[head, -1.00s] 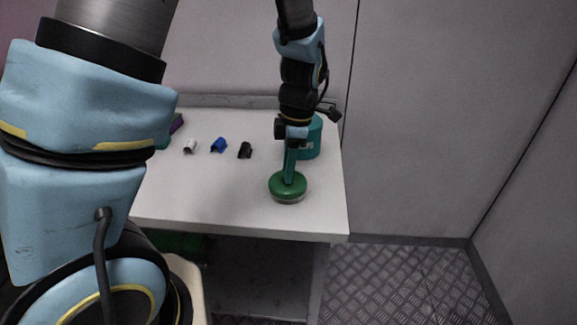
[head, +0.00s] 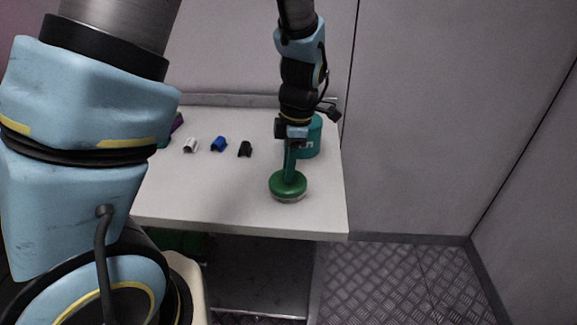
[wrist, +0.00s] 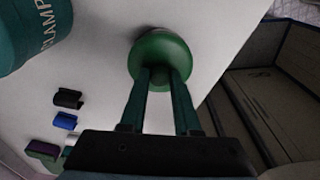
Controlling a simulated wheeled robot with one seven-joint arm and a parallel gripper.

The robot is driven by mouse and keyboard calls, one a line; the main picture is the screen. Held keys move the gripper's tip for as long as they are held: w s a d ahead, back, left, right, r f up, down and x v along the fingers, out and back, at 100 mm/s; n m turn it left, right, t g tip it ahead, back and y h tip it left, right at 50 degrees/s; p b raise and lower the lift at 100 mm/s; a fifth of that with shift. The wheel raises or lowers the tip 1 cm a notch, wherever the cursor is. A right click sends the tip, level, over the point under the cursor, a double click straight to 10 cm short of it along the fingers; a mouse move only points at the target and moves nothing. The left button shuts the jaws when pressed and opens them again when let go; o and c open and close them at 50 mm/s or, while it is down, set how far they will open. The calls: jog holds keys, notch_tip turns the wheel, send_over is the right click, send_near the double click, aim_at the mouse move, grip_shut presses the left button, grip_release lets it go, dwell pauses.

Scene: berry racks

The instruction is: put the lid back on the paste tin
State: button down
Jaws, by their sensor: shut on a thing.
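The green round lid (head: 288,183) sits over the paste tin (head: 289,199), whose pale lower edge just shows beneath it near the front right of the table. My gripper (head: 290,170) reaches down from above with its fingers on the lid's top. In the wrist view the lid (wrist: 162,56) is a green dome and both fingers (wrist: 162,78) meet its near side, shut on its raised middle, which they hide. Most of the tin is hidden under the lid; I cannot tell whether the lid is fully seated.
A teal canister (head: 312,140) with lettering stands behind my gripper. Black (head: 245,149), blue (head: 219,144) and white (head: 190,146) clips lie in a row to the left. The white table (head: 200,190) is clear at front left; its front and right edges are close to the tin.

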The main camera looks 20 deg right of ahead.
jog(key=shift+c, duration=0.4)
grip_release()
jog(key=shift+r+p, duration=3.55)
grip_shut()
jog(key=shift+f, duration=0.2)
